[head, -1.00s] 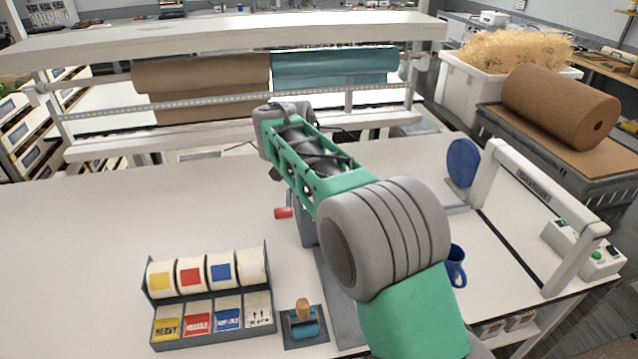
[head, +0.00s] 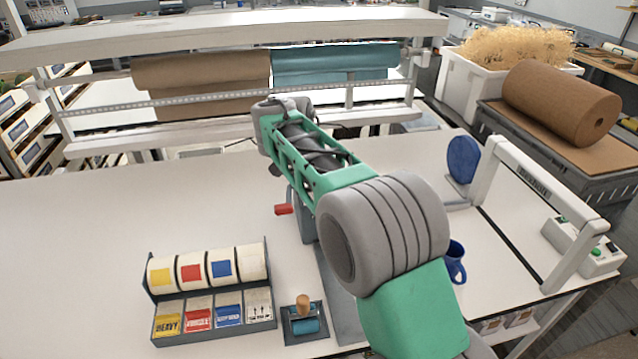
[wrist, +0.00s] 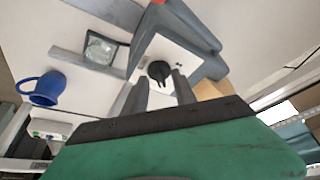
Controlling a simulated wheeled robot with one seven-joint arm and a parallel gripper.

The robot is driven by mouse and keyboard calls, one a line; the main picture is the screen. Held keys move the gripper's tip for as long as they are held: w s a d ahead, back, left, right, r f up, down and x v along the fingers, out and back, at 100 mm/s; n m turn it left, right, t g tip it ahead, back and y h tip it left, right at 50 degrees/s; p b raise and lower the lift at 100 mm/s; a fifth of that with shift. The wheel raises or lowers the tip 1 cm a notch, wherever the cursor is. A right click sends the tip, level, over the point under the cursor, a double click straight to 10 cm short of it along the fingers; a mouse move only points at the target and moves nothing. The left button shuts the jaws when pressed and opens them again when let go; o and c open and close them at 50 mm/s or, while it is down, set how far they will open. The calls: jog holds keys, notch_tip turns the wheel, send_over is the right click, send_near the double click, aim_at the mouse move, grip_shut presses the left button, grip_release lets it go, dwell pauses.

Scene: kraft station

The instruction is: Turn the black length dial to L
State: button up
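The black length dial (wrist: 159,70) shows in the wrist view as a round knob on the white face (wrist: 178,62) of a grey machine. My gripper (wrist: 158,83) is open, one finger on each side just in front of the dial. I cannot tell whether either finger touches it. The dial's letters and pointer are too small to read. In the head view my arm covers the dial and the gripper; only part of the grey machine (head: 306,225) and its red handle (head: 284,210) show.
A blue mug (head: 456,262) stands right of my arm; it also shows in the wrist view (wrist: 45,88). A label rack (head: 213,325) and a wooden-handled stamp (head: 303,308) sit at the front. A sealer frame (head: 545,185) stands at the right. The table's left side is clear.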

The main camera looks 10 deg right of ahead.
jog(key=p+v, duration=0.1)
jog(key=v, duration=0.6)
jog(key=shift+r, duration=0.35)
jog(key=shift+s, duration=0.1)
jog(key=s+d+f+n+t+y+b, duration=0.1)
jog(key=s+d+n, duration=0.2)
jog(key=s, duration=0.4)
jog(key=s+d+n+y+b, duration=0.1)
jog(key=s+d+n, duration=0.15)
jog(key=s, duration=0.45)
jog(key=s+a+f+n+y, duration=0.1)
jog(key=s+a+f+n, duration=0.1)
jog(key=s+f, duration=0.6)
jog(key=s+n, duration=0.1)
jog(key=s, duration=0.2)
jog(key=shift+s+a+f+n, duration=0.2)
jog(key=shift+a+f+n, duration=0.05)
jog(key=shift+a+n, duration=0.1)
